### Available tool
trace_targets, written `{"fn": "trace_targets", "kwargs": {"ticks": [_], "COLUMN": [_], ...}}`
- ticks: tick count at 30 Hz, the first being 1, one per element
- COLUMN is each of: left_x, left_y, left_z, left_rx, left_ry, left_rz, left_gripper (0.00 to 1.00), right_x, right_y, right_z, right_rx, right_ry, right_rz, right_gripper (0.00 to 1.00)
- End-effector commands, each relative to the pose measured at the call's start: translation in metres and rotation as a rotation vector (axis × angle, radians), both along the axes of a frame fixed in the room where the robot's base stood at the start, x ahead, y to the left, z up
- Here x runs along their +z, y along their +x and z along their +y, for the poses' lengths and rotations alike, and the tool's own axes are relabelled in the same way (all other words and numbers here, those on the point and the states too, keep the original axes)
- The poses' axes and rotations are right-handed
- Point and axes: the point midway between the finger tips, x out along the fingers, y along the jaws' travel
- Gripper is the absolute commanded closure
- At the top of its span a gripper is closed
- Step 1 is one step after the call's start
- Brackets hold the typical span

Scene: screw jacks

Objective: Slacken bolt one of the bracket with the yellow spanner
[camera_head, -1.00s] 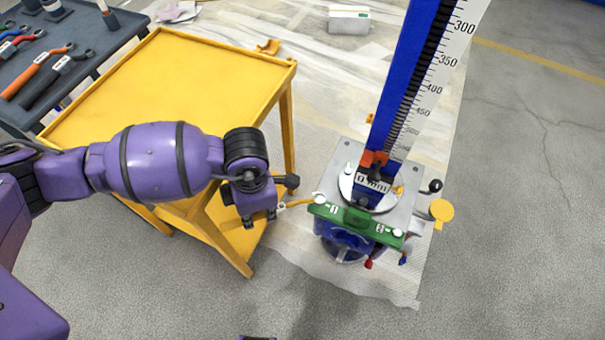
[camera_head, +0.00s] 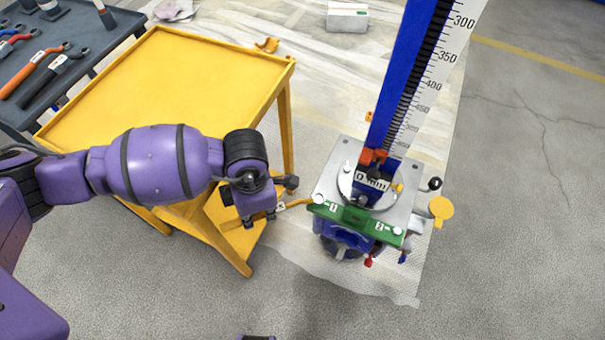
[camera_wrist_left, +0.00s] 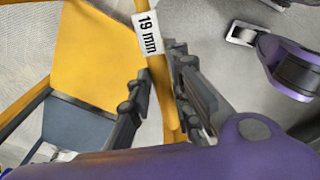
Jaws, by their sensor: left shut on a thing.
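The yellow spanner (camera_head: 297,203) reaches from my left gripper (camera_head: 262,217) to the left end of the green bracket (camera_head: 356,216). In the left wrist view, my left gripper (camera_wrist_left: 158,88) is shut on the spanner's handle (camera_wrist_left: 166,98), just beside a "19 mm" label. The spanner's far end is at or beside bolt one (camera_head: 319,198), at the bracket's left end near a small number plate. I cannot tell whether it is seated on the bolt. Another bolt (camera_head: 398,231) is at the bracket's right end.
The bracket sits on the screw jack's grey plate (camera_head: 338,165), below a tall blue column with a scale (camera_head: 425,85). A yellow table (camera_head: 190,75) stands left, close behind my left arm. A dark tool bench (camera_head: 100,45) is farther left. Floor in front is clear.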

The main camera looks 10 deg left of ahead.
Motion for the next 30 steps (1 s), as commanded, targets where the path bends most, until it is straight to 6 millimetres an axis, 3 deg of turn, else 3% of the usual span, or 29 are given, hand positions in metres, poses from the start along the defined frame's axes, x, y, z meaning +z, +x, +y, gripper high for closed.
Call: {"fn": "trace_targets", "kwargs": {"ticks": [17, 30], "left_x": [-0.008, -0.008], "left_y": [-0.001, 0.0], "left_z": [0.0, 0.0], "left_rx": [0.0, 0.0], "left_ry": [0.0, 0.0], "left_rz": [0.001, 0.0], "left_gripper": [1.0, 1.0], "right_x": [-0.003, -0.004], "right_y": [0.007, -0.003], "right_z": [0.002, -0.001], "right_rx": [0.004, -0.001], "right_ry": [0.003, -0.001], "right_rz": [-0.01, 0.006], "right_gripper": [0.6, 0.6]}}
